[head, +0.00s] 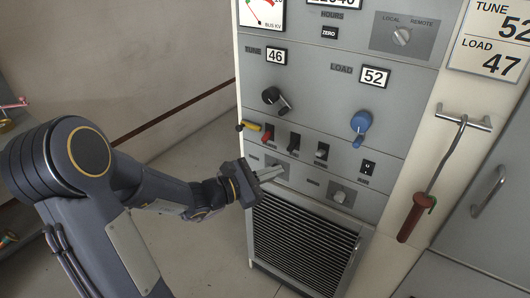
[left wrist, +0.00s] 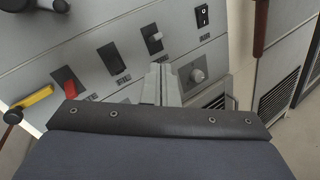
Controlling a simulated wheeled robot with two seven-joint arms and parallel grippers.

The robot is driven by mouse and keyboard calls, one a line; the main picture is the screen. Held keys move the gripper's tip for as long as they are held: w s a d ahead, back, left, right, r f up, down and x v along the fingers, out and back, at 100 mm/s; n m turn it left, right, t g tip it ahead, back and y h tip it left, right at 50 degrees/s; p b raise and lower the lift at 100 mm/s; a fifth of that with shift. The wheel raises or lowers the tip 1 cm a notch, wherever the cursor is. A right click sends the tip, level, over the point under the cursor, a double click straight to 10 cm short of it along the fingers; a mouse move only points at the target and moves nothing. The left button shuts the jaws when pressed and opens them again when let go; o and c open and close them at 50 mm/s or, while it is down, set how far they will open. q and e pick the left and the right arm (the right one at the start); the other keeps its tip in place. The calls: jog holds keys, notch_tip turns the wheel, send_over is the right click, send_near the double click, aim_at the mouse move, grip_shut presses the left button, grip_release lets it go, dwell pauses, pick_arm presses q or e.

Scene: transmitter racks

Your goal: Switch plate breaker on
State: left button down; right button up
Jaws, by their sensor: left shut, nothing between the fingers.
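A row of switches crosses the grey rack panel: a red-lever switch (head: 267,136), a black-lever switch (head: 293,144) and a white-lever switch (head: 321,152). They also show in the left wrist view as red (left wrist: 69,86), black (left wrist: 114,59) and white (left wrist: 154,38). Their labels are too small to read, so I cannot tell which is the plate breaker. My left gripper (head: 282,173) is shut and empty, just below the row. In the left wrist view its fingertips (left wrist: 160,72) appear below the white-lever switch; contact cannot be told. My right gripper is not in view.
A yellow handle (head: 250,126) sticks out left of the red switch. A black rocker switch (head: 368,167) and a round knob (head: 339,196) are to the right. Black and blue knobs (head: 361,122) stand out above. A vent grille (head: 300,243) lies below; a red-handled hook (head: 416,215) hangs right.

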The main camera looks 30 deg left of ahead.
aim_at(270, 142)
pick_arm(q)
jog(key=w+a+f+n+t+y, duration=0.2)
jog(key=w+a+f+n+y, duration=0.2)
jog(key=a+f+n+y, duration=0.3)
jog(key=a+f+n, duration=0.1)
jog(key=a+n, duration=0.2)
jog(key=a, duration=0.1)
jog(key=shift+t+y+b, duration=0.3)
jog(key=shift+t+y, duration=0.1)
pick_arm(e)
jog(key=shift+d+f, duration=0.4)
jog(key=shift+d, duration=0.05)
pick_arm(q)
jog(key=shift+a, duration=0.1)
jog(key=w, duration=0.3)
jog(key=w+p, duration=0.1)
jog(key=w, duration=0.2)
jog(key=w+d, duration=0.1)
jog(key=w, duration=0.2)
jog(key=shift+w, duration=0.3)
jog(key=r, duration=0.1)
jog(key=r+p, duration=0.1)
jog(key=r, duration=0.1)
jog(key=shift+s+a+p, duration=0.15)
jog(key=shift+s+p, duration=0.15)
jog(key=shift+s, duration=0.1)
jog(key=shift+r, duration=0.3)
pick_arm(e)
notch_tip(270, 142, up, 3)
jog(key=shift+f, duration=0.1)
